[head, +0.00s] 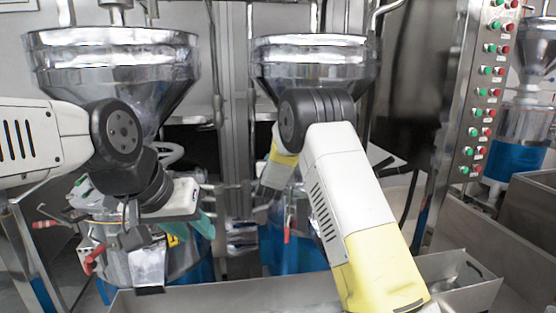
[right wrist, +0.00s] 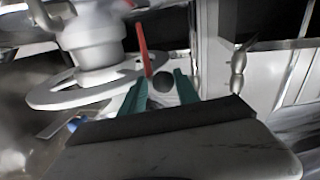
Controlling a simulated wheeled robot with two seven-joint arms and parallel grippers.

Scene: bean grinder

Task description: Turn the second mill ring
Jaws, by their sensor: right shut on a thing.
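The second mill's steel hopper (head: 310,62) stands at the middle of the head view, above a blue lower body (head: 282,250). My right arm covers much of this mill, and its gripper is hidden there. In the right wrist view, a pale grey mill ring (right wrist: 75,92) lies around a thick column. The teal fingers of my right gripper (right wrist: 160,88) are around a rounded knob (right wrist: 162,82) at the ring's edge and shut on it. A red lever (right wrist: 143,48) stands just behind. My left gripper (head: 202,224) is beside the first mill; its jaw opening is unclear.
The first mill's hopper (head: 110,65) is at the left, with red-tipped levers (head: 92,260) below it. A steel post with green and red buttons (head: 487,95) stands at the right. A metal trough (head: 455,285) runs along the front.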

